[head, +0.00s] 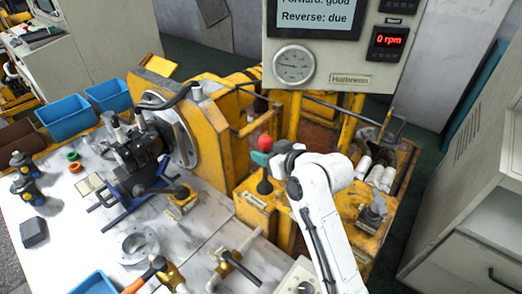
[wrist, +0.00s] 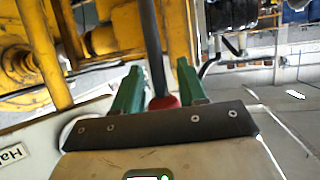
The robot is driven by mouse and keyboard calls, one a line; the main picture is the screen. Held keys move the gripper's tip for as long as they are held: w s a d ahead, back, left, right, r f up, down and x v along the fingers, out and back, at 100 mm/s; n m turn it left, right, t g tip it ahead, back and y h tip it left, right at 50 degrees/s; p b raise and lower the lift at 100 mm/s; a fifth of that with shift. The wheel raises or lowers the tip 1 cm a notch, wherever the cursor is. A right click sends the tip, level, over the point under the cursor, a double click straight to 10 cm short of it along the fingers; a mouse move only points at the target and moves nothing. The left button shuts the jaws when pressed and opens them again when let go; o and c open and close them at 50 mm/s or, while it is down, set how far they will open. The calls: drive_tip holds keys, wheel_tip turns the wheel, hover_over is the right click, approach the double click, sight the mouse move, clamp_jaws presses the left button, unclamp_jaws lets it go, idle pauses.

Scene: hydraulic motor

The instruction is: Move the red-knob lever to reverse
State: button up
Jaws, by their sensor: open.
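The red-knob lever (head: 265,143) stands on a yellow housing right of centre in the head view, with a black base (head: 265,186). My gripper (head: 261,157) is at the lever just below the knob, at the end of my white arm; a green finger shows there. In the wrist view my two green fingers (wrist: 158,88) are apart, one on each side of the lever. The red knob (wrist: 165,102) shows between them near the palm, and the dark shaft (wrist: 152,45) runs up out of the picture. I cannot tell whether a finger touches the lever.
A panel above shows "Forward: good", "Reverse: due" (head: 315,12), a "0 rpm" readout (head: 388,41) and a round gauge (head: 293,64). A yellow motor frame (head: 215,125) stands left of the lever. The white table (head: 60,235) holds tools, bottles and blue bins (head: 66,120).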

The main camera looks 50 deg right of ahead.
drive_tip(key=shift+x, duration=1.1)
drive_tip(key=shift+c, duration=0.5)
clamp_jaws()
